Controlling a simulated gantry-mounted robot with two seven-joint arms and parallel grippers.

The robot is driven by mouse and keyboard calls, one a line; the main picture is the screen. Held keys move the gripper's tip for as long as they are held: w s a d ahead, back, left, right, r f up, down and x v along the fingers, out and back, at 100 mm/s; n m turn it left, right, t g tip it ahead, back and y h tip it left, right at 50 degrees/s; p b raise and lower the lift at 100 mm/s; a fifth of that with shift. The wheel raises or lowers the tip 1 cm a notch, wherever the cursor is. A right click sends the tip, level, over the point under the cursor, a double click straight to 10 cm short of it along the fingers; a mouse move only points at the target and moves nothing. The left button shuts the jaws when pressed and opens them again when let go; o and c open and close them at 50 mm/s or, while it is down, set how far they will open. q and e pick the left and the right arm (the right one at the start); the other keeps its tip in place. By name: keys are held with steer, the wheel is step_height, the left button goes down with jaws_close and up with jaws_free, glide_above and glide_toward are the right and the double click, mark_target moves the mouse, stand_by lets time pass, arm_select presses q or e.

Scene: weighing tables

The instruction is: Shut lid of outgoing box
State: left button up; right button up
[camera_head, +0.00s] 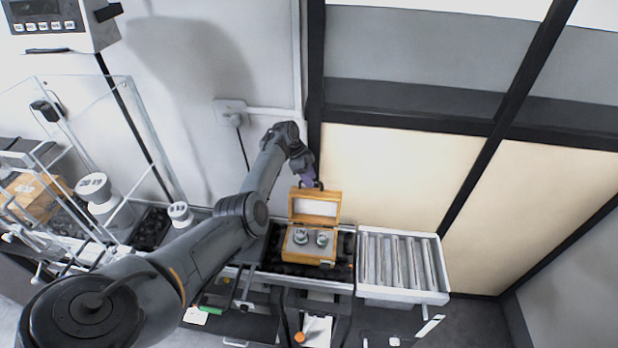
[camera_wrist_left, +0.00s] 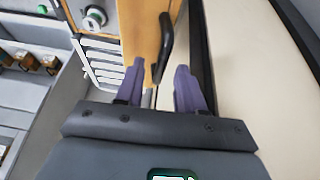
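The wooden outgoing box (camera_head: 310,257) stands on a dark roller section, with its lid (camera_head: 316,207) raised about upright. Two round metal pieces (camera_head: 311,237) with some green on them sit inside. My left gripper (camera_head: 308,181) is at the top edge of the lid, on its wall side. In the left wrist view, the lid (camera_wrist_left: 139,30) and a black handle (camera_wrist_left: 166,45) lie just ahead of the fingers (camera_wrist_left: 160,88). The fingers are apart. I cannot tell whether they touch the lid. My right gripper is not in view.
A tray of metal rollers (camera_head: 400,262) adjoins the box's section on the right. At the left are a clear-walled enclosure (camera_head: 110,130), white weights (camera_head: 95,190) and another wooden box (camera_head: 36,197). A wall panel (camera_head: 390,180) rises close behind the lid.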

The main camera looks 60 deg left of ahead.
arm_select(q)
steer(key=shift+c, duration=0.3)
jaws_close()
steer(key=shift+r, duration=0.1)
